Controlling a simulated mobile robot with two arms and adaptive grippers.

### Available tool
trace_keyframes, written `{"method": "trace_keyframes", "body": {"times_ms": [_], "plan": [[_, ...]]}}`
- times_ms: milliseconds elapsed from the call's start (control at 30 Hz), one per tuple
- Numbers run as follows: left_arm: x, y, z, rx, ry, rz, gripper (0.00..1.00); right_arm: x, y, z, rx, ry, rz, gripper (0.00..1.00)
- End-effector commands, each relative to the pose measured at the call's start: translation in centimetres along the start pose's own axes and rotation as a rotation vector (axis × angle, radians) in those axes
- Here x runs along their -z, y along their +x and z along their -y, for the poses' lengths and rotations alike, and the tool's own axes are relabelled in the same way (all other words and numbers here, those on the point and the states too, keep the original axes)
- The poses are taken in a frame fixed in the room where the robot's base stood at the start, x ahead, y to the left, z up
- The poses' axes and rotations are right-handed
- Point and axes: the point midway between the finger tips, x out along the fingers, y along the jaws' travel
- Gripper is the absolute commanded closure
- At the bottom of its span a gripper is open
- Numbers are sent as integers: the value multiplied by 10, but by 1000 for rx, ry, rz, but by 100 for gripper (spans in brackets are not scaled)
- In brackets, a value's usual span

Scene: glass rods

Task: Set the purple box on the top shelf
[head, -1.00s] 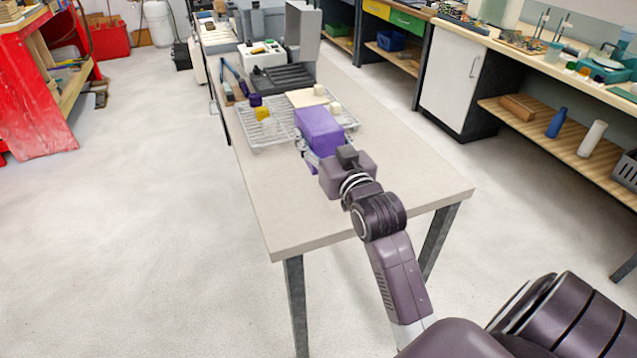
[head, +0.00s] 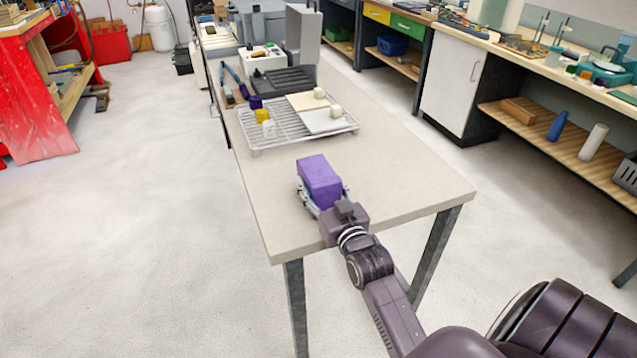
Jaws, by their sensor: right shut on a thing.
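The purple box (head: 319,181) is in my right gripper (head: 324,197), over the near end of the table (head: 390,185). The gripper is shut on it; the fingers show at the box's sides and its lower part is partly hidden. I cannot tell how high the box is above the table top. A wire rack (head: 258,145) with pale pads and small blocks on it stands on the table beyond the box, apart from it. No top shelf can be made out for certain. My left gripper is not in view.
Behind the rack are a dark ribbed tray (head: 285,82) and a grey upright panel (head: 303,35). A workbench with a wooden lower shelf (head: 560,140) holding bottles runs along the right. A red shelf unit (head: 38,95) stands at the left. The floor between is clear.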

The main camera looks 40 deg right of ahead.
Motion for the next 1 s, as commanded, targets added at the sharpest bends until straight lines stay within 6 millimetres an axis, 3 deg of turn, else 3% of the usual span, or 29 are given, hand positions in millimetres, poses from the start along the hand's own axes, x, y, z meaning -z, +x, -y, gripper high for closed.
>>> {"method": "trace_keyframes", "body": {"times_ms": [167,200,367,733,1000], "plan": [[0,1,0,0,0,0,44,1,0,0,0,0,-5,88],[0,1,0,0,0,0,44,-2,0,0,0,0,0,49],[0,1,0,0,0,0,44,-2,0,0,0,0,0,32],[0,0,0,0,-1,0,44,0,-4,0,0,0,1,32],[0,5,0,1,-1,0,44,-2,-53,0,-1,0,3,32]]}}
